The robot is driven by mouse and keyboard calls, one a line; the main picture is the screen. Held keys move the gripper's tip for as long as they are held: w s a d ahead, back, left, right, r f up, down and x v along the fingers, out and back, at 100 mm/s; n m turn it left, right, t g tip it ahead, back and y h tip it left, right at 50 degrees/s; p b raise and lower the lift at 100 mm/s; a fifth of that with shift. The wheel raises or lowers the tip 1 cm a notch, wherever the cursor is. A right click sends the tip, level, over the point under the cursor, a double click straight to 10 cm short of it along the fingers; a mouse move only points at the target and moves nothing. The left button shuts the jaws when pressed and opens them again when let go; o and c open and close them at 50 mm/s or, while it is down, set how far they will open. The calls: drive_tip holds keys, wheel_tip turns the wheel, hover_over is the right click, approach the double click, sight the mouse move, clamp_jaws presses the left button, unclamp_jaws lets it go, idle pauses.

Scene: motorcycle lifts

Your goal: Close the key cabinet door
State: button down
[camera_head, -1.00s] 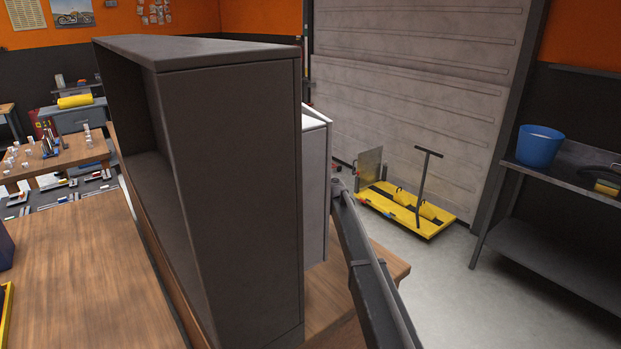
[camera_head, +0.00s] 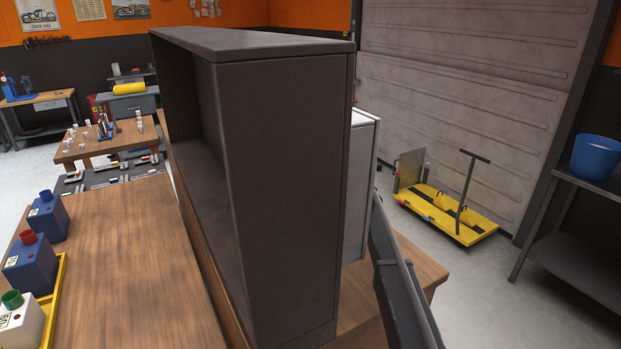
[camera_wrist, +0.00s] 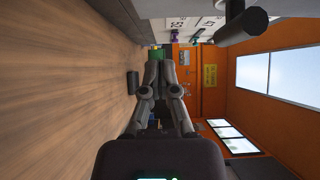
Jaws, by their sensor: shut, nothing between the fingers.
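A pale grey box, likely the key cabinet (camera_head: 360,185), stands on a wooden bench behind a tall dark shelf unit. Only its narrow side and top edge show, so I cannot tell how far its door is open. In the wrist view, a pale panel with numbers (camera_wrist: 205,25) runs along the top edge, and a dark cylindrical bar (camera_wrist: 243,22), possibly a handle, sticks out in front of it. My gripper (camera_wrist: 160,65) is shut and empty, apart from the bar and beside the wood surface. In the head view the shelf unit hides my gripper.
The dark shelf unit (camera_head: 285,180) blocks much of the head view. Jugs with coloured caps (camera_head: 35,262) stand on the left bench (camera_head: 130,260). A yellow platform (camera_head: 450,215) and a metal table with a blue bucket (camera_head: 595,157) are at right. Floor between is clear.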

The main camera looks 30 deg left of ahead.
drive_tip(key=w+d, duration=0.6)
drive_tip(key=d, duration=0.5)
drive_tip(key=shift+w, duration=0.35)
drive_tip(key=shift+d, duration=0.1)
